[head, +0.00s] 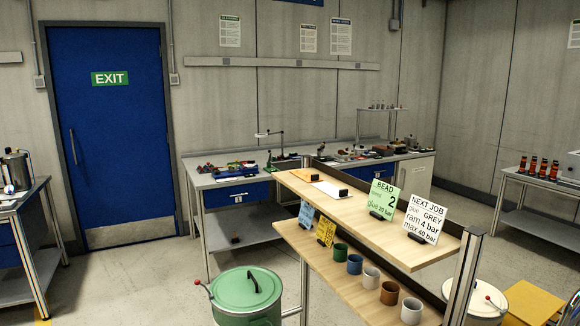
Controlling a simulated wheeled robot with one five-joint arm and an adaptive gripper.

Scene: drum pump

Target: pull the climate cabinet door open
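I cannot make out a climate cabinet for certain. A pale cabinet front (412,182) shows under the right end of the back bench, partly hidden by the shelf stand and its cards; I cannot tell whether it is the climate cabinet. No open cabinet door shows. The blue door (112,150) with an EXIT sign, at the left, is a room door and is shut. My gripper is not in view.
A wooden two-level shelf stand (345,205) with cards and several cups fills the right foreground. A green lidded drum (246,295) stands to its left. Benches line the back wall (235,182), left edge (30,250) and right edge (540,182). Floor is clear before the blue door.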

